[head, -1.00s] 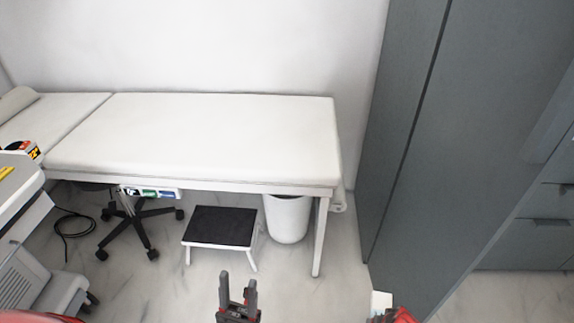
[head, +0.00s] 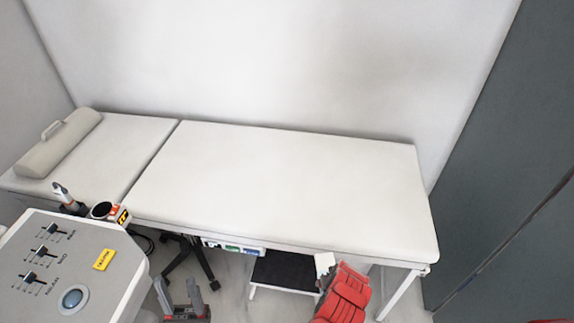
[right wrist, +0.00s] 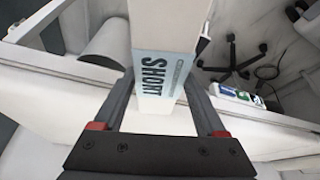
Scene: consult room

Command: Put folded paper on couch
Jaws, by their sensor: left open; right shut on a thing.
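The couch (head: 280,180) is a long white padded bench along the wall in the head view, and its top is bare at the middle and right. My right gripper (right wrist: 165,88) is shut on the folded paper (right wrist: 160,72), a white piece with a pale blue panel reading "SHORT". In the head view a small white part of the paper (head: 324,264) shows at the tip of my red right arm, by the couch's front edge. My right fingers are mostly hidden there. My left gripper (head: 188,297) is open and empty at the bottom, left of my right arm.
A grey device with sliders (head: 75,265) stands at the front left, by the couch. A bolster pillow (head: 60,143) lies at the couch's left end. A black-topped step stool (head: 283,272) stands under the front edge. A dark grey cabinet (head: 510,170) rises at the right.

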